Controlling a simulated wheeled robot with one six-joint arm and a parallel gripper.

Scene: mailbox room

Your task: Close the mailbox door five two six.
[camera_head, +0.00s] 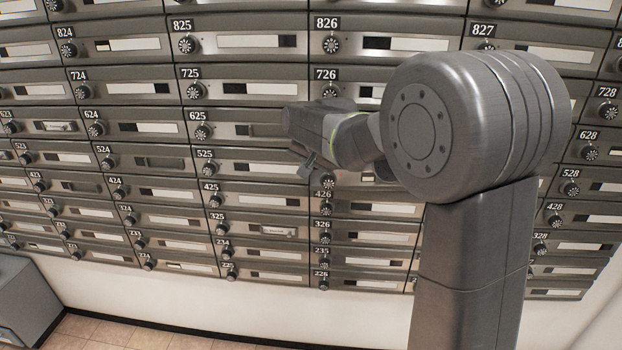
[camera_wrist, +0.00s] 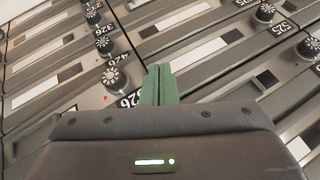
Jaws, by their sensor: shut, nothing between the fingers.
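In the wrist view, the label of mailbox door 526 (camera_wrist: 130,98) shows beside my gripper (camera_wrist: 158,84), partly cut off by the gripper body. The two green fingers are shut together with nothing between them, and their tips point at the mailbox fronts near this label. I cannot tell whether they touch. No door stands clearly swung out in what shows, but I cannot tell whether 526 is fully shut.
Door 426 (camera_head: 370,207) is below and door 726 (camera_head: 365,91) above. Door 525 (camera_head: 255,168) is to the left. Round dark knobs stick out from the fronts. A grey box (camera_head: 30,295) stands on the tiled floor at the lower left.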

